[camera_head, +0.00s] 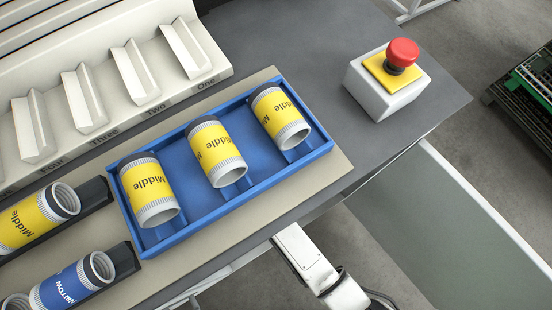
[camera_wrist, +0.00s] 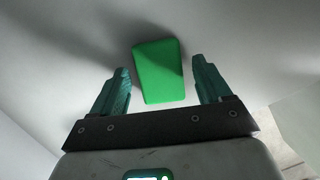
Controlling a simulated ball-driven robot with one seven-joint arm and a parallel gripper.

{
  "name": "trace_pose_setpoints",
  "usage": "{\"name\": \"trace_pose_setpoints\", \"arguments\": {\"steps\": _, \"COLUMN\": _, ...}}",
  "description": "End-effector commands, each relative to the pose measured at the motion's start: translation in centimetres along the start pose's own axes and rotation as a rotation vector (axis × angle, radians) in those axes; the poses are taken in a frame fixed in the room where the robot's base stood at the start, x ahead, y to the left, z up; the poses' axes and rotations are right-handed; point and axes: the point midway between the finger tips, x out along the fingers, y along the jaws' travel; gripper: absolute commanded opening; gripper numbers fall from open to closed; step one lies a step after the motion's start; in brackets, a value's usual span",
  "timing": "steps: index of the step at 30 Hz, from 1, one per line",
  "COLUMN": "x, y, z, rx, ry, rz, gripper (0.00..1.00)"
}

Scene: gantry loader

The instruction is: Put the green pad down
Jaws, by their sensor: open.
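The green pad (camera_wrist: 158,74) is a bright green rounded block in the wrist view, against a pale grey surface. It appears to rest on that surface, with a shadow to its upper left. My gripper (camera_wrist: 160,66) is open, one teal finger on each side of the pad. A gap shows between the pad and each finger, so neither finger touches it. The pad and the gripper's fingers do not show in the head view.
In the head view, a blue tray (camera_head: 190,233) holds three yellow "Middle" cylinders on the bench. A red emergency stop button (camera_head: 402,52) sits on a white box at the bench's right. Dark holders (camera_head: 122,258) with more cylinders lie at lower left. White numbered slots (camera_head: 135,72) stand behind.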

Motion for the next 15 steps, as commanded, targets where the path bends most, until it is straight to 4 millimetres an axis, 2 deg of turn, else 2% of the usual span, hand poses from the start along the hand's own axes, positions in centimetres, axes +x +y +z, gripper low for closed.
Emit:
{"name": "trace_pose_setpoints", "arguments": {"steps": 5, "x": -0.2, "y": 0.0, "z": 0.1, "rx": 0.0, "ry": -0.001, "rz": 0.001, "gripper": 0.78}}
{"name": "trace_pose_setpoints", "arguments": {"steps": 9, "x": -1.8, "y": 0.0, "z": 0.2, "rx": 0.0, "ry": -0.001, "rz": 0.001, "gripper": 0.78}}
{"name": "trace_pose_setpoints", "arguments": {"steps": 15, "x": -2.6, "y": 0.1, "z": -4.0, "rx": -0.001, "ry": 0.004, "rz": 0.001, "gripper": 0.78}}
